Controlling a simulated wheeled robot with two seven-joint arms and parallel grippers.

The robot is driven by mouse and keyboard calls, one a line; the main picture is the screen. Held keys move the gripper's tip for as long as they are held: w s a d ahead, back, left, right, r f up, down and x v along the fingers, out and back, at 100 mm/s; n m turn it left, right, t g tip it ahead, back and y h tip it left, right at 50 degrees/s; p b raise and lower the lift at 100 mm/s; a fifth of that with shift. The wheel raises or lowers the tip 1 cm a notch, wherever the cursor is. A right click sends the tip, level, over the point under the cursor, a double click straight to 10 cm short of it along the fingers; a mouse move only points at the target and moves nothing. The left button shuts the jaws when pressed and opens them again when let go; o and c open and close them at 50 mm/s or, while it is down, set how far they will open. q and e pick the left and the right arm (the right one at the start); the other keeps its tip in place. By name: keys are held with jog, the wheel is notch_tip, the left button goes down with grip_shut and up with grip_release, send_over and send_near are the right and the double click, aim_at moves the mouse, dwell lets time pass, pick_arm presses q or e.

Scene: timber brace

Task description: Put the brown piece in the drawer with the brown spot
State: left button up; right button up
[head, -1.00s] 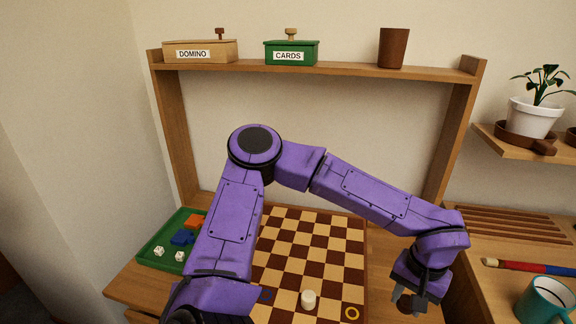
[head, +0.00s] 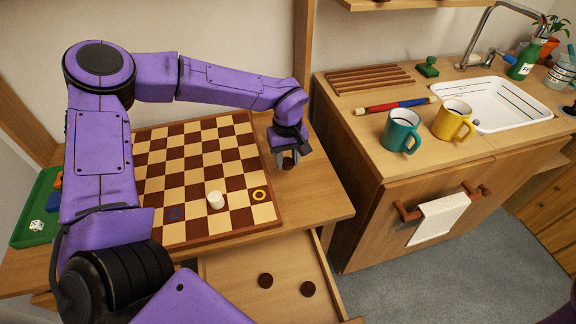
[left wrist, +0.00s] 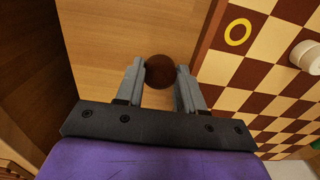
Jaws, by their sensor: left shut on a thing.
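My left gripper (head: 288,161) reaches down over the bare table top just right of the checkered board (head: 200,180). In the left wrist view its fingers (left wrist: 160,82) are closed on both sides of a round dark brown piece (left wrist: 159,71). The brown piece also shows under the fingertips in the head view (head: 289,166); I cannot tell whether it touches the table. An open drawer (head: 235,275) sticks out below the table front. Two dark brown round marks or pieces, one (head: 265,281) left of the other (head: 308,289), show on its floor. My right gripper is out of view.
A white piece (head: 215,200) stands on the board, near a yellow ring (head: 259,195) and a blue ring (head: 174,214). A green tray (head: 32,218) is at the left. The counter at the right holds a teal mug (head: 401,131) and a yellow mug (head: 452,119).

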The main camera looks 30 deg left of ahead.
aim_at(289, 174)
pick_arm(q)
jog(key=shift+w+a+f, duration=0.15)
jog(key=shift+w+f, duration=0.25)
jog(key=shift+f, duration=0.1)
jog(key=shift+w+a+f, duration=0.15)
jog(key=shift+w+f, duration=0.2)
jog(key=shift+f, duration=0.15)
jog(key=shift+w+a+f, duration=0.1)
jog(key=shift+w+f, duration=0.05)
jog(key=shift+f, duration=0.75)
jog(key=shift+w+f, duration=0.1)
jog(key=shift+f, duration=0.8)
jog(key=shift+f, duration=0.1)
jog(key=o, duration=1)
